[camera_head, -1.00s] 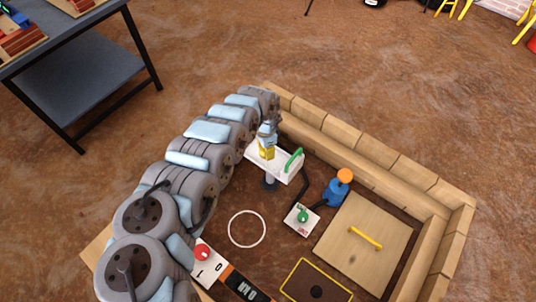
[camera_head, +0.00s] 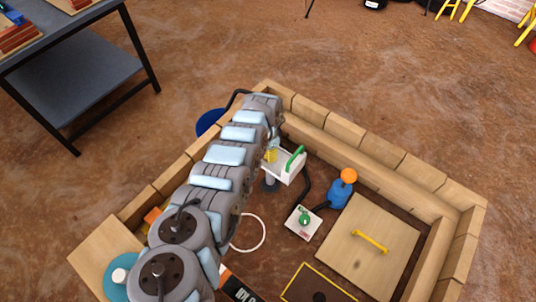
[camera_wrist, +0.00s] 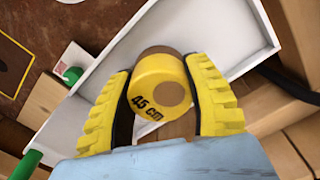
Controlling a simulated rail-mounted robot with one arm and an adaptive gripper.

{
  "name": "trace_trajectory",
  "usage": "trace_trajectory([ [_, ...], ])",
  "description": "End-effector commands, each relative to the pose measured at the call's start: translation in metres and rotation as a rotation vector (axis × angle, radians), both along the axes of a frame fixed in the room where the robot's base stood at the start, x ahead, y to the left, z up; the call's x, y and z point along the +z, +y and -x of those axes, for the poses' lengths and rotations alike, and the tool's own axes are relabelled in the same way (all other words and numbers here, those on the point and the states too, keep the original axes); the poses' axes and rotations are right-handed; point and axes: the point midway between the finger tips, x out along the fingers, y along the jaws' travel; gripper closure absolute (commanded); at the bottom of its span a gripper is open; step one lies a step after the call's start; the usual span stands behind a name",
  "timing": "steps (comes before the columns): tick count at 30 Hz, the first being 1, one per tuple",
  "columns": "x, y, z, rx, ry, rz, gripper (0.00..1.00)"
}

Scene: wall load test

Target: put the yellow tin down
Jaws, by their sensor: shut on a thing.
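The yellow tin (camera_wrist: 160,95), marked "45 cm", sits between the two yellow ribbed fingers of my gripper (camera_wrist: 158,80) in the wrist view. My gripper is shut on it. In the head view the tin (camera_head: 271,156) is a small yellow patch at the end of my arm, partly hidden. A white tray (camera_head: 285,172) with a green handle (camera_head: 296,157) is beside and below it. The tray (camera_wrist: 85,128) also spreads behind the tin in the wrist view. I cannot tell whether the tin touches the tray.
A wooden-block wall (camera_head: 365,150) borders the area. A blue post with an orange ball (camera_head: 348,176), a green-button box (camera_head: 304,222) and a wooden panel with a yellow handle (camera_head: 370,241) stand to the right. A white ring (camera_head: 262,233) marks the floor. A grey table (camera_head: 75,75) is outside.

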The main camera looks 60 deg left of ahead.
Motion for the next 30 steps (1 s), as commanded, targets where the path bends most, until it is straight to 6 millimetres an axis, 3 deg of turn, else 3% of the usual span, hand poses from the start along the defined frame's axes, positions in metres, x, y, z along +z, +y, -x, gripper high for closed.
trace_trajectory([
  [11,-0.003,0.001,-0.001,0.000,-0.002,-0.002,0.90],
  [12,-0.003,0.001,0.000,0.000,-0.002,-0.002,0.46],
  [14,-0.003,0.001,0.000,0.000,-0.002,-0.002,0.29],
  [15,-0.003,0.001,0.000,0.000,-0.002,-0.002,0.26],
  [25,-0.001,0.001,0.000,0.000,-0.002,-0.001,0.26],
  [30,0.017,0.002,0.001,0.002,-0.002,-0.001,0.26],
])
